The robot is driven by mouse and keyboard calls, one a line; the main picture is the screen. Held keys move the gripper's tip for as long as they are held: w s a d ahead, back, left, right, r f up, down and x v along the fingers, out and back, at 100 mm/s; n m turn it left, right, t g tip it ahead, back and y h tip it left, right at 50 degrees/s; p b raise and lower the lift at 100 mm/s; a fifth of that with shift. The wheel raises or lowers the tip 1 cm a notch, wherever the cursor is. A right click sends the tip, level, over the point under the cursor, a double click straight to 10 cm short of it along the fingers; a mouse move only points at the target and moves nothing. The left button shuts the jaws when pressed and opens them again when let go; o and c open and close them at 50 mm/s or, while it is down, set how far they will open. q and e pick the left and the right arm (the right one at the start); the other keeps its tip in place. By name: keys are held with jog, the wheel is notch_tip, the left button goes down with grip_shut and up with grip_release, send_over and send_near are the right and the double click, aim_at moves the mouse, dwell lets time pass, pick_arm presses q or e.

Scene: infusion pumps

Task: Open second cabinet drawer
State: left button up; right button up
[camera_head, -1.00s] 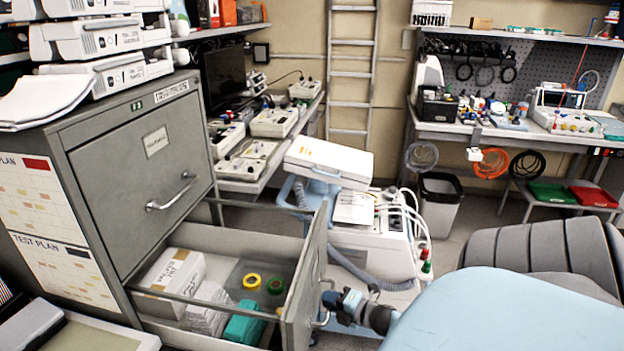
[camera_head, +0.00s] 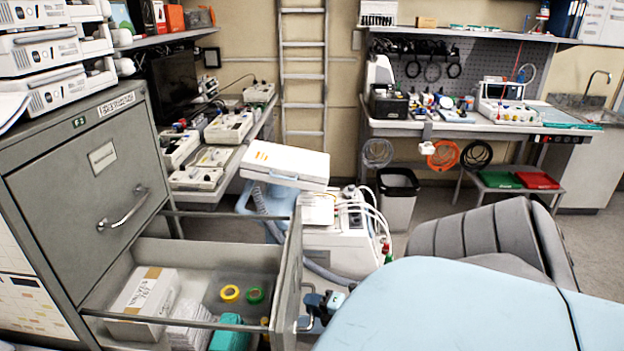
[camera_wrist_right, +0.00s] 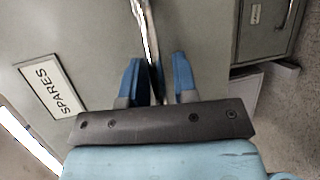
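The grey cabinet's second drawer stands pulled out; its front (camera_head: 287,275) faces right in the head view. Inside lie a white box (camera_head: 146,298), yellow tape (camera_head: 230,293), green tape (camera_head: 255,295) and a teal pack (camera_head: 229,333). My right gripper (camera_head: 318,308) is at the drawer's handle. In the right wrist view its blue fingers (camera_wrist_right: 160,82) stand either side of the metal handle bar (camera_wrist_right: 149,40), with a gap on the right of the bar. A "SPARES" label (camera_wrist_right: 52,88) shows on the drawer front. My left gripper is out of view.
The closed top drawer (camera_head: 95,175) sits above. A white machine (camera_head: 340,240) stands behind the drawer. A bin (camera_head: 397,200) is further back, with open floor near it.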

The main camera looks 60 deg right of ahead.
jog(key=shift+o, duration=0.7)
jog(key=s+r, duration=0.2)
jog(key=s, duration=1.1)
jog(key=shift+s+r, duration=0.25)
jog(key=shift+r, duration=0.1)
